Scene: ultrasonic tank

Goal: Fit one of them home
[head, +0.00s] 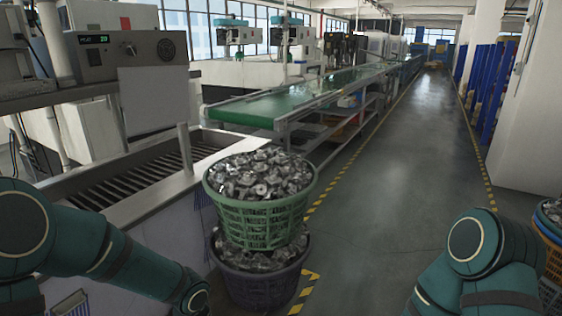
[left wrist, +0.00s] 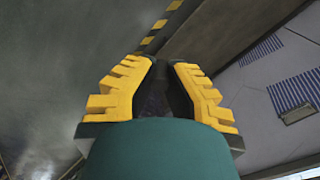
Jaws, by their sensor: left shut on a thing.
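My left gripper (left wrist: 161,68) shows in the left wrist view, its two yellow toothed fingers closed in on a dark thing (left wrist: 155,98). Most of that dark thing is hidden between the fingers, so I cannot tell what it is. In the head view my left arm comes in from the left and its end runs out at the bottom edge. A green basket (head: 262,213) full of grey metal parts stands on a dark basket (head: 262,287), also filled with metal parts. The tank (head: 150,205) with a slatted opening stands left of the baskets. My right gripper is out of view.
A control box (head: 130,52) with a lit display sits on a shelf above the tank. A green conveyor (head: 300,100) runs away behind the baskets. More baskets (head: 552,245) stand at the right edge. The grey aisle floor (head: 400,170) is clear.

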